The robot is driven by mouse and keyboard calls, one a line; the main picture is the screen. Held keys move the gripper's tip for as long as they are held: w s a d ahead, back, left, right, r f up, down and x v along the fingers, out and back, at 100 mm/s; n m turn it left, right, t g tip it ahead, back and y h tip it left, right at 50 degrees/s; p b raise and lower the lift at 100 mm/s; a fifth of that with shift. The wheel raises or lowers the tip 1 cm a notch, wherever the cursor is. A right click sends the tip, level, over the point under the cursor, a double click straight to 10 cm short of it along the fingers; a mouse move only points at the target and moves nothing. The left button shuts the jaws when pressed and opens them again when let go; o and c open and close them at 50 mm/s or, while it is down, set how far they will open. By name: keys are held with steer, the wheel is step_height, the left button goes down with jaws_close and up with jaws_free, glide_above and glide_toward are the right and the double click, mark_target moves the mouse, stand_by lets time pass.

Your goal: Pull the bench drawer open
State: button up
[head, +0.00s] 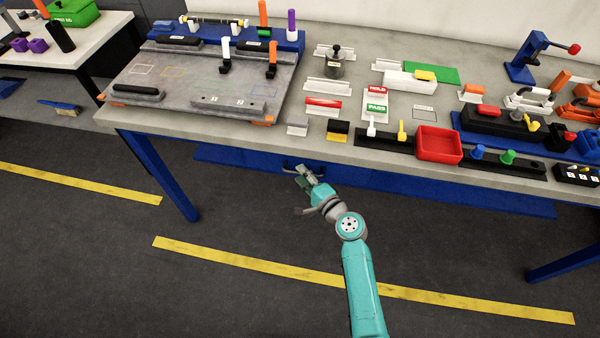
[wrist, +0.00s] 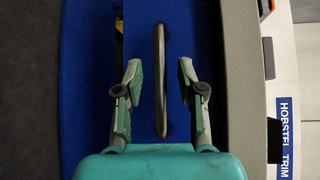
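The drawer front is a blue panel (wrist: 195,35) under the bench top; it also shows under the bench edge in the head view (head: 258,160). Its dark bar handle (wrist: 159,45) runs up the middle of the wrist view, and the handle shows small in the head view (head: 288,165). My gripper (wrist: 160,82) is open, with one finger on each side of the handle in the picture. No contact with the handle shows, and I cannot tell how deep the fingertips reach. In the head view my gripper (head: 300,174) is at the handle, partly hiding it.
The grey bench top (head: 312,148) above carries fixtures, a red tray (head: 438,144) and several small parts. A blue bench leg (head: 160,175) stands at left. The floor in front, with yellow lines (head: 250,262), is clear.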

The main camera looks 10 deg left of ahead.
steer(key=shift+x, duration=0.85)
jaws_close()
